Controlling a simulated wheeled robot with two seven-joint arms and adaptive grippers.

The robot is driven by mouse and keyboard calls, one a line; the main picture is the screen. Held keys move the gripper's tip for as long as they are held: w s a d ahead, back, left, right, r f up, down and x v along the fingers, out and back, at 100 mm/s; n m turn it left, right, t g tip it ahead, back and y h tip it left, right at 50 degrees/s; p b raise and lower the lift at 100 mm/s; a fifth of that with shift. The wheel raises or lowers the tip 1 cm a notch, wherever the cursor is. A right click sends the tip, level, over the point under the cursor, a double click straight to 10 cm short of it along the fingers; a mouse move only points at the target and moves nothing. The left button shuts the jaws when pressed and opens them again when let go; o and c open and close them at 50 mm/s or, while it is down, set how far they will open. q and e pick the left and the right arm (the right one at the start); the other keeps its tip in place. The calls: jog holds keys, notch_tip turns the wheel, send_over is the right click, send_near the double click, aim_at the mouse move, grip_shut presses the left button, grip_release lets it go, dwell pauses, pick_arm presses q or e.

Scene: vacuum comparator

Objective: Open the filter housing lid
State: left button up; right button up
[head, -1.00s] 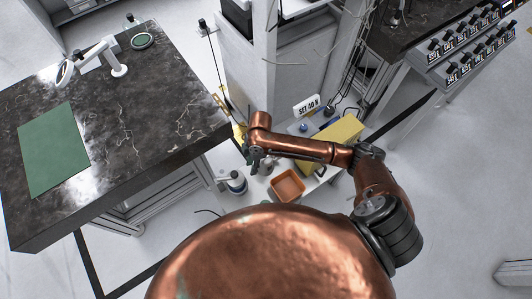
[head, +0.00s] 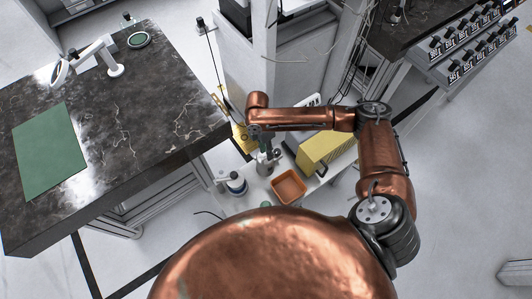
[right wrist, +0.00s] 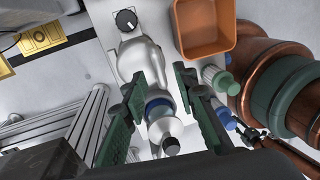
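A grey metal fitting, which looks like the filter housing (right wrist: 139,62), shows in the right wrist view with a blue ring (right wrist: 158,106) and a pale conical part ending in a dark knob. I cannot tell for sure where its lid begins. My right gripper (right wrist: 160,80) is open, with one green-padded finger on each side of the fitting and gaps visible. In the head view my right gripper (head: 262,142) is over the low white bench, partly hiding the grey fitting (head: 265,163). My left gripper is out of view.
An orange tray (head: 289,187) stands right of the fitting and a yellow box (head: 326,149) behind it. A white vessel with a blue band (head: 236,184) is at left. A green-capped bottle (right wrist: 217,78) is close to my right finger. A dark marble table (head: 120,130) stands left.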

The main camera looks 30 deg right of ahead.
jog(key=shift+s+f, duration=0.15)
jog(key=shift+f, duration=0.65)
jog(key=shift+c, duration=0.3)
grip_shut()
